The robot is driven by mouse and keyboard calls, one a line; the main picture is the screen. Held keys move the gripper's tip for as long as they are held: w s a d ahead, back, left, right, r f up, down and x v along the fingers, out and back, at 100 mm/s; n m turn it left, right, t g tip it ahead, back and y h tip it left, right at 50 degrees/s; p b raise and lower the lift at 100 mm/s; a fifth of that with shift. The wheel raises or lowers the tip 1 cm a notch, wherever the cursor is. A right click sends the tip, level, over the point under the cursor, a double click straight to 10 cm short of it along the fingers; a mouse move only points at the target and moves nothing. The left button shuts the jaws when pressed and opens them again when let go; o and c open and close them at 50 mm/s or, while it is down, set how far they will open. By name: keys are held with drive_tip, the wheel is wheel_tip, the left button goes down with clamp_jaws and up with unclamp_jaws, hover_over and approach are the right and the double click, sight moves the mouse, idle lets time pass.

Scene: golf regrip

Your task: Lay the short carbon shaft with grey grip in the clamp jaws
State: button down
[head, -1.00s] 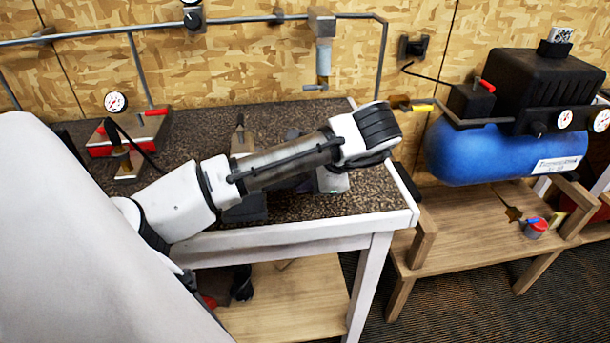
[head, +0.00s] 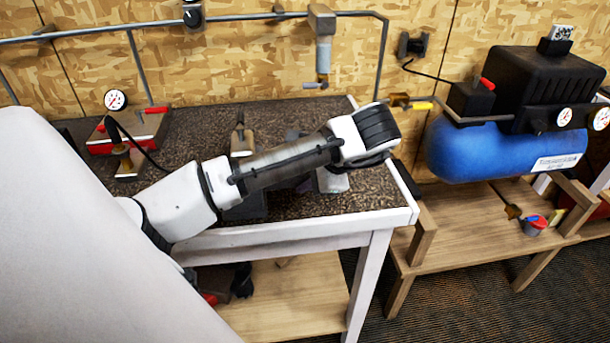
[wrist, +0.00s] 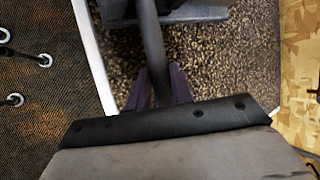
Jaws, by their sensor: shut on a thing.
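In the wrist view, the dark shaft (wrist: 152,50) runs from the top edge down between the two purple fingers of my gripper (wrist: 159,80), which are shut on it. Its upper stretch passes at the dark grey clamp (wrist: 195,13), with parts of the clamp on both sides of it. I cannot tell whether it rests in the jaws or is above them. The grey grip cannot be made out clearly. In the head view, the clamp (head: 248,207) shows below my forearm at the bench's front edge. My forearm and wrist hide my fingers and most of the shaft there.
The dark speckled bench (head: 290,207) has a white front edge. A red-edged box (head: 140,128) and a gauge (head: 115,99) stand at its back left. A wooden-handled tool (head: 241,140) lies behind my arm. A blue compressor (head: 480,150) stands to the right.

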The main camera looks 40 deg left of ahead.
drive_tip(key=c, duration=1.1)
unclamp_jaws()
drive_tip(key=shift+c, duration=0.2)
drive_tip(key=p+v, duration=1.3)
drive_tip(key=shift+d+r, duration=0.2)
drive_tip(key=shift+r, duration=0.1)
drive_tip(key=shift+w, duration=0.15)
